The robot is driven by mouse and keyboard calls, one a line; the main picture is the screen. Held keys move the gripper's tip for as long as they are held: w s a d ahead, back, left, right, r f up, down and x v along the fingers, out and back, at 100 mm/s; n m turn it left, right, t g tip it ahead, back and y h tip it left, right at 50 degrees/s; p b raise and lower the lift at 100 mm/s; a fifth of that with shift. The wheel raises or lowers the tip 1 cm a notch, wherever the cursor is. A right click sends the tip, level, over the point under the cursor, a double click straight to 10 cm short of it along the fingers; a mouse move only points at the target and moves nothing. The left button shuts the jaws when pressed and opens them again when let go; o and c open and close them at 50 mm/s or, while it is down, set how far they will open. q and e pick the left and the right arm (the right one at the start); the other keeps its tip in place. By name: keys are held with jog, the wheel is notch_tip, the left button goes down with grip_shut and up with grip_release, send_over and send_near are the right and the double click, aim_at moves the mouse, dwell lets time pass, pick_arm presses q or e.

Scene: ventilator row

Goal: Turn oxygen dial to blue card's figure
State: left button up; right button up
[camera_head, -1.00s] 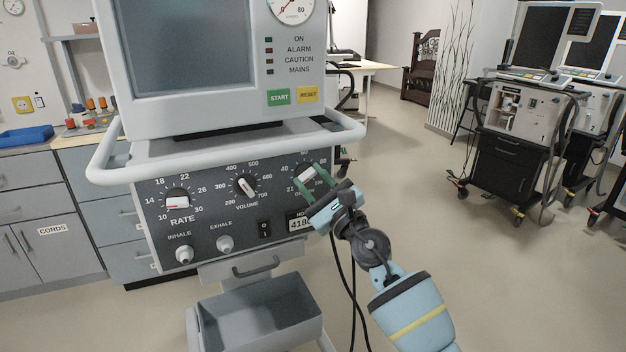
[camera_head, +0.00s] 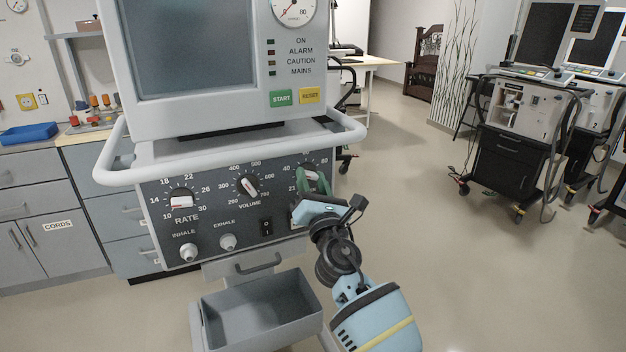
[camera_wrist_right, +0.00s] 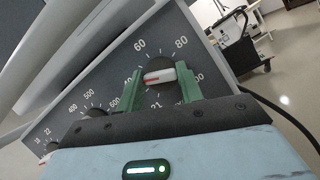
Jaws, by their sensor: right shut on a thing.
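The oxygen dial (camera_wrist_right: 160,75) is a white-faced knob with a red line, on a dark panel with figures from 21 upward around it. In the right wrist view the red line is on the left half of the knob and points left, towards the figure 40, which the left finger partly covers. My right gripper (camera_wrist_right: 161,88) is shut on the knob, one green finger on each side. In the head view my right gripper (camera_head: 312,182) hides most of this dial. I see no blue card. My left gripper is out of view.
The rate dial (camera_head: 181,200) and volume dial (camera_head: 249,187) sit left of the oxygen dial. A pale rail (camera_head: 345,134) juts out above the panel. A grey bin (camera_head: 262,310) hangs below. Other ventilators (camera_head: 520,130) stand at the right, with open floor between.

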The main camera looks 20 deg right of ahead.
jog(key=m+g+h, duration=0.1)
jog(key=m, duration=0.3)
jog(key=shift+a+h+p, duration=0.1)
jog(key=shift+h+p, duration=0.25)
jog(key=shift+h, duration=0.05)
jog(key=m, duration=0.2)
jog(key=m+g+h+p, duration=0.1)
jog(key=m, duration=0.2)
jog(key=shift+r+m+p, duration=0.25)
jog(key=shift+m+p, duration=0.05)
jog(key=shift+p, duration=0.1)
jog(key=m+g+p, duration=0.2)
jog(key=m, duration=0.2)
jog(key=shift+r+h, duration=0.1)
jog(key=shift+h, duration=0.2)
jog(key=shift+m+g+p, duration=0.3)
jog(key=shift+m+p, duration=0.25)
jog(key=shift+m, duration=0.15)
jog(key=o, duration=1)
